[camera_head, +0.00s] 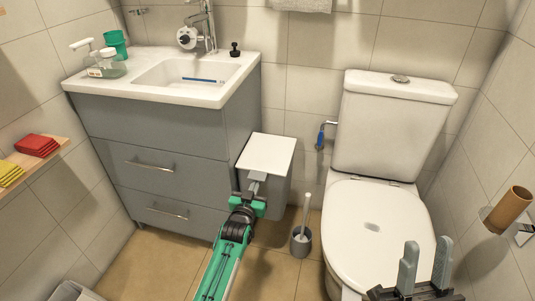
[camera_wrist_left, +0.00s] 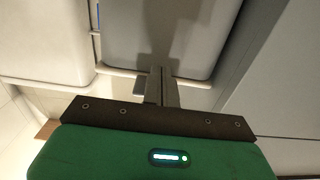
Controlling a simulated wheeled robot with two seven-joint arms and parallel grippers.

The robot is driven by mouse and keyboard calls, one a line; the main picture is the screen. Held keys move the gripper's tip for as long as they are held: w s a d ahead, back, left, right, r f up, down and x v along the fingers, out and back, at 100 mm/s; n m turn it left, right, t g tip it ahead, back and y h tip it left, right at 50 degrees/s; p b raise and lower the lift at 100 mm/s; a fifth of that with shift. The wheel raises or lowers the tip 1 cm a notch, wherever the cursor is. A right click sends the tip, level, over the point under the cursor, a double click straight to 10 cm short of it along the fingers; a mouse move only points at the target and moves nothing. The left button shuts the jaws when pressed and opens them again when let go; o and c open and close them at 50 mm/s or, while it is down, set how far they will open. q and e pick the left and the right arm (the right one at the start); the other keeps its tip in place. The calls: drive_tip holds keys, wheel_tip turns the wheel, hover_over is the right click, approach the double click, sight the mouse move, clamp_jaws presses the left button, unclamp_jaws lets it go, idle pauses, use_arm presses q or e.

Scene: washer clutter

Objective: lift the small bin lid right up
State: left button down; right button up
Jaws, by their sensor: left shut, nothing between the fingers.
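The small bin (camera_head: 278,195) is a grey box standing on the floor between the cabinet and the toilet. Its flat white lid (camera_head: 266,152) lies on top and looks closed. My left gripper (camera_head: 257,178) is at the lid's front edge, shut and empty. Its fingers also show together in the left wrist view (camera_wrist_left: 161,86), near a thin pale edge. I cannot tell whether the fingertips touch the lid or sit under it. My right gripper (camera_head: 425,265) is open and empty in front of the toilet, far from the bin.
The grey cabinet (camera_head: 160,155) with a sink stands close to the bin's left. The toilet (camera_head: 380,225) stands to the right. A toilet brush in a grey holder (camera_head: 301,242) stands on the floor between bin and toilet. The air above the lid looks clear.

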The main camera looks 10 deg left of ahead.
use_arm(q)
drive_tip(key=shift+r+p, duration=1.15)
drive_tip(key=shift+r, duration=0.15)
wheel_tip(320, 180, up, 4)
drive_tip(key=p, duration=0.4)
drive_tip(key=shift+w, duration=0.15)
drive_tip(key=r+p, duration=0.2)
drive_tip(key=w+r+p, duration=0.1)
drive_tip(key=r, duration=0.1)
drive_tip(key=shift+p, duration=0.4)
drive_tip(key=shift+w, duration=0.1)
